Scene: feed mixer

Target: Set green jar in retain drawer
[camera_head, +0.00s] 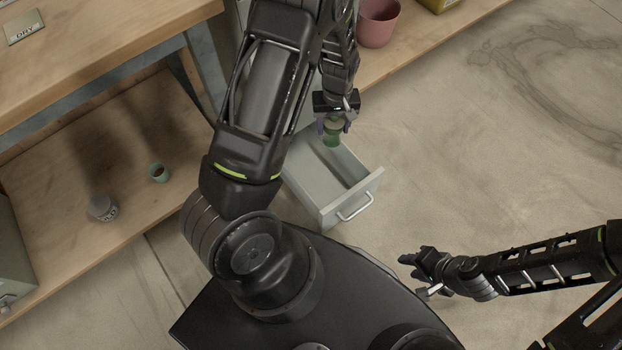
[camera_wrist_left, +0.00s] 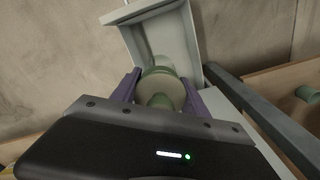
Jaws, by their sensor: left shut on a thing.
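The green jar (camera_head: 333,138) is held in my left gripper (camera_head: 335,122), which points down over the open drawer. In the left wrist view, the jar (camera_wrist_left: 160,86) with a pale lid sits between the two purple fingers of my left gripper (camera_wrist_left: 158,92). The retain drawer (camera_head: 357,196) is pulled out, pale grey with a metal handle, and looks empty where its floor shows. It also shows in the left wrist view (camera_wrist_left: 187,50) beyond the jar. Whether the jar touches the drawer, I cannot tell. My right gripper (camera_head: 424,270) hangs over the floor, its jaw opening unclear.
A wooden bench (camera_head: 95,55) with a DRY label (camera_head: 23,27) stands at the left. Its lower shelf (camera_head: 60,185) holds a grey-lidded jar (camera_head: 103,208) and a small green cup (camera_head: 159,173). A pink pot (camera_head: 377,22) stands at the top. The floor at the right is clear.

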